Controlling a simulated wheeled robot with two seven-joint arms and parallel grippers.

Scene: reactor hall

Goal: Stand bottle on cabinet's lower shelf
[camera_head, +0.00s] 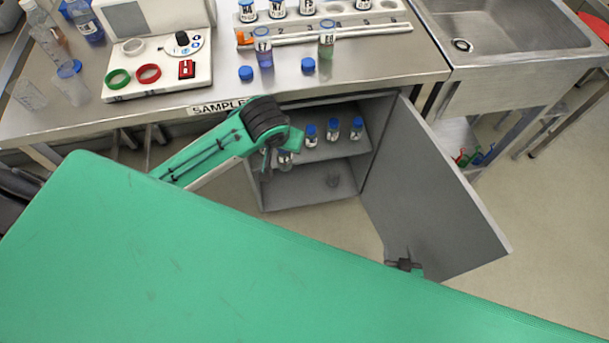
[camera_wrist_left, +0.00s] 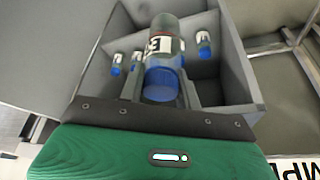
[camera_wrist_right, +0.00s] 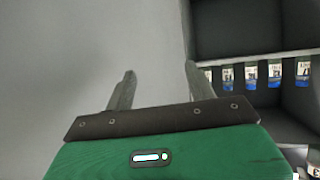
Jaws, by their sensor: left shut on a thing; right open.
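The bottle (camera_wrist_left: 166,42) is clear with a white label and a blue cap. It is between the fingers of my left gripper (camera_wrist_left: 162,92), which is shut on it. In the head view the bottle (camera_head: 285,159) shows below my left arm, at the front left of the open cabinet (camera_head: 372,150). The cabinet's lower shelf (camera_head: 300,195) is partly in shadow; a dark patch on it is unclear. My right gripper (camera_head: 404,264) is open and empty by the lower part of the cabinet door (camera_head: 435,195); its fingers (camera_wrist_right: 160,88) show before a plain grey panel.
Several blue-capped bottles (camera_head: 333,130) stand on the upper shelf. The door is swung out to the right. The steel bench (camera_head: 400,60) above carries a rack, loose caps and a device (camera_head: 160,70). A sink (camera_head: 500,35) is at the right.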

